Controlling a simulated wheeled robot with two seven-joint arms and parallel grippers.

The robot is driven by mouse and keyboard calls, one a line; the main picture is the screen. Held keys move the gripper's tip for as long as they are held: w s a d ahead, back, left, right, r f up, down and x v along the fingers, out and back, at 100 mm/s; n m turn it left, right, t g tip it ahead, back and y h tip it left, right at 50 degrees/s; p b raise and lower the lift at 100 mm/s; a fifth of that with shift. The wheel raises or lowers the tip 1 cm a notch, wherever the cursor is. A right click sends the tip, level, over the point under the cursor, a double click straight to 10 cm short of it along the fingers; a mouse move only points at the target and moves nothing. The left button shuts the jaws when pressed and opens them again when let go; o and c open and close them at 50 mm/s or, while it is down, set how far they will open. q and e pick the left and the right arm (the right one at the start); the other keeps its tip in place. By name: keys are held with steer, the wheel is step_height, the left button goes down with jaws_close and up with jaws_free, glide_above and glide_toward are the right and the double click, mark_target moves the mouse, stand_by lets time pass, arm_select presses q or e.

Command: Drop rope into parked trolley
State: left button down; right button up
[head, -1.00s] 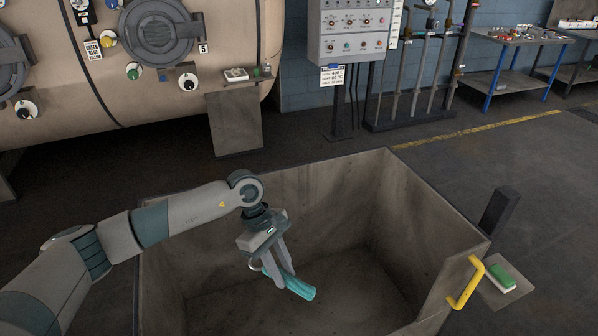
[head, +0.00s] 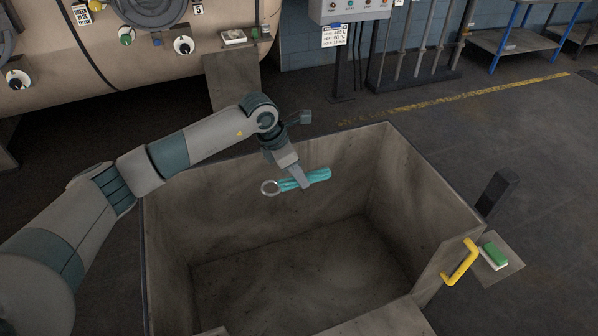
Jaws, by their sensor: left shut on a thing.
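A short teal rope (head: 317,176) with a pale ring (head: 269,188) at its left end is held by my left gripper (head: 302,184). The gripper is shut on the rope and points down. Rope and gripper are over the open trolley (head: 420,195), a large grey-brown bin, in front of its far wall in the picture. The rope lies nearly level, its right end slightly higher. The trolley's visible floor (head: 300,275) looks empty. My right gripper is not in view.
The dyeing machine (head: 60,60) and a control box (head: 350,8) stand behind. Floor at right is clear.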

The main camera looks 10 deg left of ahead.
arm_select(q)
steer(key=shift+f, duration=0.1)
